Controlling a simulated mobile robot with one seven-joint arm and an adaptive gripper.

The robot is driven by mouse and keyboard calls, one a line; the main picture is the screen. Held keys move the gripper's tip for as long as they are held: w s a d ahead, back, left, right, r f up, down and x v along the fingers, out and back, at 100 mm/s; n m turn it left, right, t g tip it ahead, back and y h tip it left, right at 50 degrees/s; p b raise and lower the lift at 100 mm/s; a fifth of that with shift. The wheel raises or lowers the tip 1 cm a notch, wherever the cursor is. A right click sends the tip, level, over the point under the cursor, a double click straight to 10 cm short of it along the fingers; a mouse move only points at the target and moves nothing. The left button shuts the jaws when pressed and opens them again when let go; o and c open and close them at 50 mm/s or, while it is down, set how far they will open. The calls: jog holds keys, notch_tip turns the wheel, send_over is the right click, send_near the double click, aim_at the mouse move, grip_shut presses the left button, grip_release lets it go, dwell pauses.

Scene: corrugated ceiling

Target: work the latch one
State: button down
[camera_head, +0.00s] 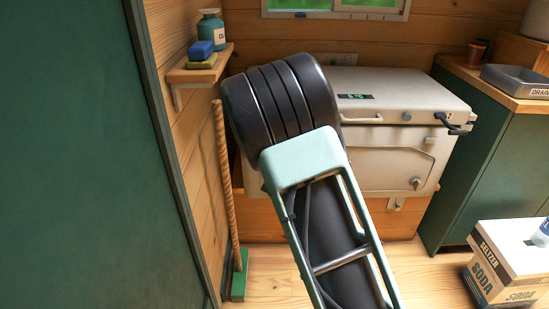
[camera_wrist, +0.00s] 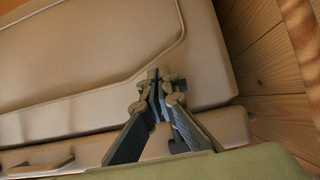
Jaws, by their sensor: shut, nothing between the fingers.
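A cream chest-like appliance (camera_head: 395,155) with a lid (camera_head: 390,90) stands against the back wall. A dark lever latch (camera_head: 447,122) marked 2 is at the right of its front edge. I cannot make out a latch marked 1; my arm covers the appliance's left part in the head view. In the wrist view, my gripper (camera_wrist: 158,82) is shut and empty in front of the appliance's cream panel (camera_wrist: 85,60), close to its edge by the wooden wall. A pale handle (camera_wrist: 40,168) shows at lower left. I cannot tell whether the fingertips touch anything.
A wall shelf (camera_head: 199,70) with a bottle and sponges is at left, above a broom (camera_head: 228,190). A green cabinet (camera_head: 480,150) stands at right, with a soda box (camera_head: 508,262) on the floor before it. Floor before the appliance looks clear.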

jog(key=b+x, duration=0.1)
jog(key=x, duration=0.2)
jog(key=shift+w+f, duration=0.1)
jog(key=shift+f, duration=0.15)
jog(key=shift+r, duration=0.1)
dwell(1.3)
jog(key=shift+r+p, duration=0.45)
jog(key=shift+r, duration=0.45)
